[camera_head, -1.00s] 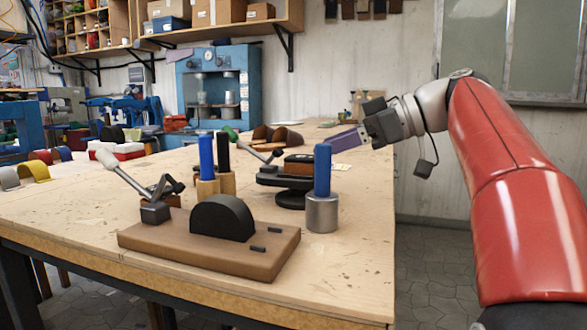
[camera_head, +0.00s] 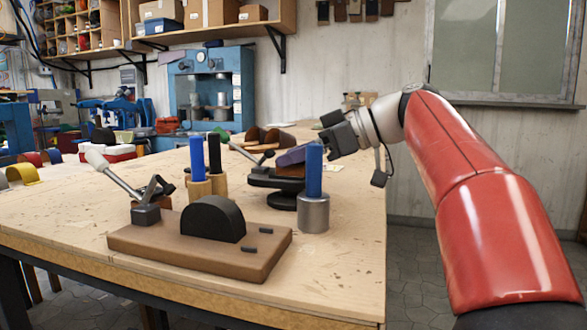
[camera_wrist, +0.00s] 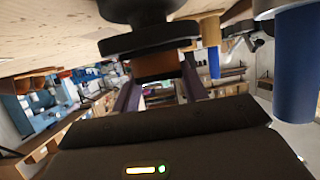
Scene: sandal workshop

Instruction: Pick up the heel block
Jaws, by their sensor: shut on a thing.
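The heel block is a small brown block (camera_head: 290,171) on a round black stand (camera_head: 284,200), right of the middle of the table in the head view. My gripper (camera_head: 288,158), with purple fingers, reaches in from the right and is shut on it. In the wrist view the picture is upside down. The brown block (camera_wrist: 157,66) shows between the purple fingers (camera_wrist: 160,84) and against the black plate of the stand (camera_wrist: 150,40). I see no clear gap between block and stand. The fingers partly hide the block in the head view.
A blue-topped metal cylinder (camera_head: 314,212) stands close in front of the stand. Blue (camera_head: 197,155) and black (camera_head: 214,155) posts in wooden bases stand left of it. A brown board (camera_head: 190,253) with a black half-round form (camera_head: 213,219) and a lever clamp (camera_head: 146,214) lies nearer.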

